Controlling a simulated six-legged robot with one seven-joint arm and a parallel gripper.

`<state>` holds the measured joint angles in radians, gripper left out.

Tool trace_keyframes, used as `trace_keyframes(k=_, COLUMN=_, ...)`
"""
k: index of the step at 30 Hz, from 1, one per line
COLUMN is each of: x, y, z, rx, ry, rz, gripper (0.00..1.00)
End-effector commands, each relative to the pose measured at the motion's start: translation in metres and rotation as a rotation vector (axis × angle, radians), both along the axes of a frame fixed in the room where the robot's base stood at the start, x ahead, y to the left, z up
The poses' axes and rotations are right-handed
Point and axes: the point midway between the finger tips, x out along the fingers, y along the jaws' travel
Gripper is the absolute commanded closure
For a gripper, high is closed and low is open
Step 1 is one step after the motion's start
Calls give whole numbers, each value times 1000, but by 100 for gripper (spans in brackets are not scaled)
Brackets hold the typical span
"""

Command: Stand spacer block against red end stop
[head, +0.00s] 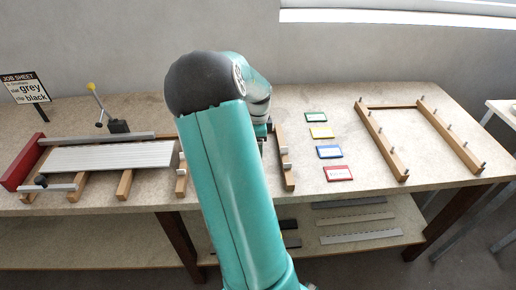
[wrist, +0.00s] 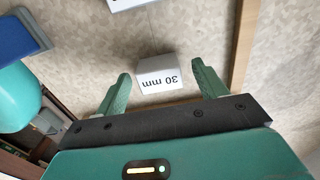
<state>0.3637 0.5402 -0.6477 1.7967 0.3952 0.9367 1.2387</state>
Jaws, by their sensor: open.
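A pale spacer block (wrist: 161,66) marked "30 mm" shows in the wrist view, its label upside down. My gripper (wrist: 162,72) is open, with one green finger on either side of the block. Gaps show between the block and both fingers. In the head view the red end stop (head: 22,163) is at the left end of the bench, beside a pale ribbed panel (head: 112,157) lying on wooden bearers.
A second white labelled block (wrist: 125,4) shows at the wrist view's top edge. A black clamp with a yellow-tipped lever (head: 118,127) and a job sheet sign (head: 24,88) stand at the back left. Coloured cards (head: 321,132) and a pegged wooden frame (head: 383,140) lie to the right.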

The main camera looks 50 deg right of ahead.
Motion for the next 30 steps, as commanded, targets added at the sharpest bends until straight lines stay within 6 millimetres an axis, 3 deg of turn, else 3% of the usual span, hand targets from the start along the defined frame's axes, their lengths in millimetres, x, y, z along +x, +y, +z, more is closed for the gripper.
trace_keyframes(k=8, x=0, y=0, z=-5, rx=-1, ry=-1, rz=0, gripper=29)
trace_keyframes(k=16, x=0, y=0, z=-5, rx=0, ry=0, rz=0, gripper=80)
trace_keyframes(k=18, x=0, y=0, z=-5, rx=-1, ry=-1, rz=0, gripper=85)
trace_keyframes(k=30, x=0, y=-1, z=7, rx=-2, ry=-3, rz=1, gripper=85)
